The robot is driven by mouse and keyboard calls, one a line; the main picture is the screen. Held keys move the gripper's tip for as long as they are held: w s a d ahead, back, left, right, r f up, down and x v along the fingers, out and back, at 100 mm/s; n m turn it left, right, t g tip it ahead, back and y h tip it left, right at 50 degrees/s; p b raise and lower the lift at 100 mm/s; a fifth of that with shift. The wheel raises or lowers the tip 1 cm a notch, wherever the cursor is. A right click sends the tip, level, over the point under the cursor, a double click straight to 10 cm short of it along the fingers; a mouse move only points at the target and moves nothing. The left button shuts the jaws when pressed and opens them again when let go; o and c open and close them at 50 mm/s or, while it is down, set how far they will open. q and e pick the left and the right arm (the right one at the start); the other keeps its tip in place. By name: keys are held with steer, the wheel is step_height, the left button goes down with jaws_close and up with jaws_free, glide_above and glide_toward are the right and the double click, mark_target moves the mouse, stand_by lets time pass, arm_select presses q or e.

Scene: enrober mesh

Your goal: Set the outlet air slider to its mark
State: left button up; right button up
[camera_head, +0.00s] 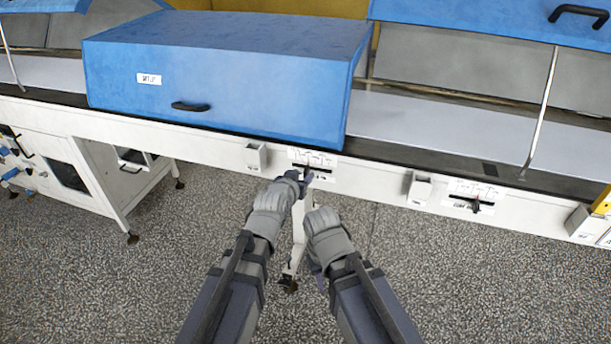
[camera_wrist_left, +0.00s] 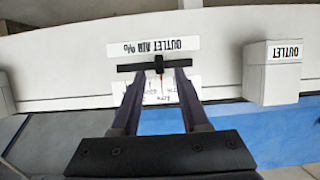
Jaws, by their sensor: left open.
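In the head view my left gripper (camera_head: 304,179) covers part of the slider. The scale's mark is too small to read. My right gripper (camera_head: 315,270) hangs low, its jaws unclear.
A white box labelled OUTLET (camera_wrist_left: 272,75) sits beside the slider; it also shows in the head view (camera_head: 254,158). A second slider plate (camera_head: 476,197) is farther right on the rail. A closed blue hood (camera_head: 230,90) stands above. The speckled floor in front is clear.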

mark_target(306, 172)
arm_select(q)
steer(key=x, duration=0.3)
steer(key=shift+b, duration=0.35)
steer(key=shift+s+a+r, duration=0.1)
steer(key=shift+c, duration=0.3)
jaws_close()
stand_by(0.6)
